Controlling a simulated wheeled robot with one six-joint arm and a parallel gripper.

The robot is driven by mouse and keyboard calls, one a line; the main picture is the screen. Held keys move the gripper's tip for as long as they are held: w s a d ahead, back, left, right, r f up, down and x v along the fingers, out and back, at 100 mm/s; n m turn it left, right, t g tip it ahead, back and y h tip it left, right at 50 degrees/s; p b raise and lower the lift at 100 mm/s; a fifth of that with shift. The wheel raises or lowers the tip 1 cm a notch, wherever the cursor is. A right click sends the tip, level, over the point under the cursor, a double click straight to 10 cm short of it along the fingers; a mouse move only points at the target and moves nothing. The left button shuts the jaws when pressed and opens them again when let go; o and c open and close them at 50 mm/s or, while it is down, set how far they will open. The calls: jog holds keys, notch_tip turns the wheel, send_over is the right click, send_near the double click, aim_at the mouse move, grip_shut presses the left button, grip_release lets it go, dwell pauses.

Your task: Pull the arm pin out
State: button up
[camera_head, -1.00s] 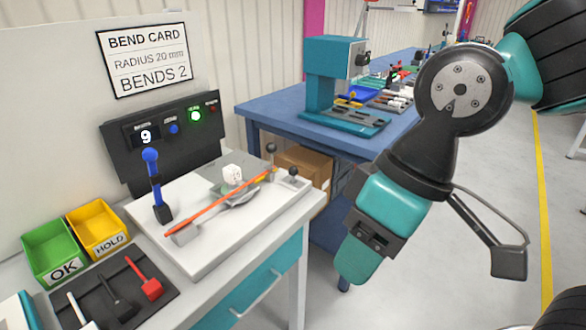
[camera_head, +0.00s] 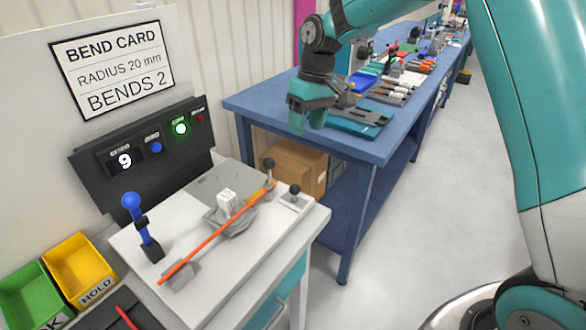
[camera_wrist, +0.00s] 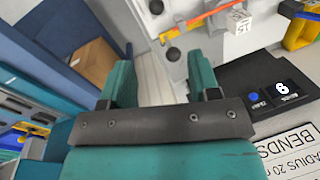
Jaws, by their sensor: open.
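Two pins with black ball knobs stand at the right end of a white bench plate (camera_head: 215,285). One knob (camera_head: 268,163) is taller, near the far end of an orange rod; the other (camera_head: 295,190) sits on a small pale block. I cannot tell which is the arm pin. Both show in the wrist view, the upper knob (camera_wrist: 157,6) and the lower knob (camera_wrist: 173,53). My gripper (camera_head: 309,122) is open and empty, apart from both knobs, appearing above and to their right in the head view. In the wrist view both fingers (camera_wrist: 160,78) are spread.
The orange rod (camera_head: 215,240) lies across a grey bending block with a white marked cube (camera_head: 228,200). A blue-knobbed lever (camera_head: 141,230) stands to the left. A control box (camera_head: 140,150) stands behind. A blue table (camera_head: 260,105) with tools is at the back right; open floor lies beyond.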

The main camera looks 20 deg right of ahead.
jog(key=p, duration=0.3)
send_near(296, 185)
jog(key=f, duration=0.3)
jog(key=a+f, duration=0.1)
jog(key=f, duration=0.2)
jog(key=s+f, duration=0.1)
jog(key=f, duration=0.3)
jog(key=shift+a, duration=0.4)
jog(key=shift+c, duration=0.2)
